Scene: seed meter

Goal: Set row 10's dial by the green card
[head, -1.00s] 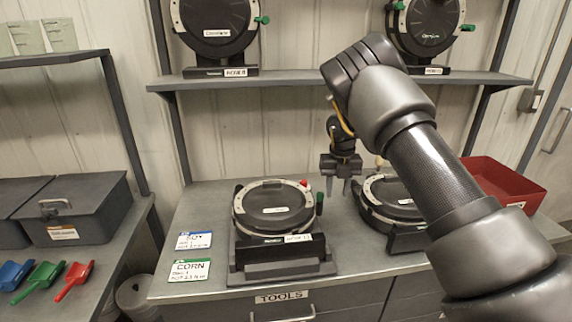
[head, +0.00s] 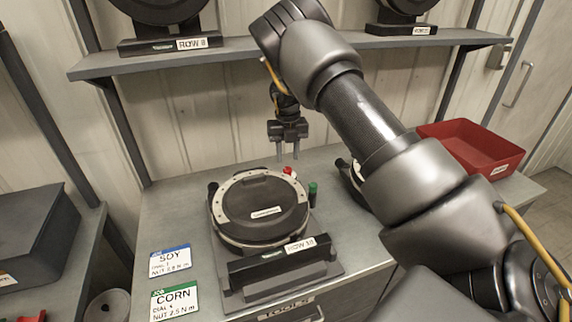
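The seed meter (head: 262,212) in front, a round black disc with a pale rim, lies tilted on a stand; its label (head: 307,245) seems to read ROW 10. A red knob (head: 289,172) and a green knob (head: 312,190) sit at its right edge. The green card (head: 174,301) at lower left reads CORN, a dial line ending in what looks like 4, and NUT 2.5 N m. My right gripper (head: 288,156) hangs just behind the red knob, its fingers apart and empty. My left gripper is out of view.
A blue-topped SOY card (head: 170,260) lies above the green card. A second meter is mostly hidden behind my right arm. A red bin (head: 470,148) stands at the right. A shelf (head: 240,50) with more meters spans the back. A dark case (head: 35,235) is at left.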

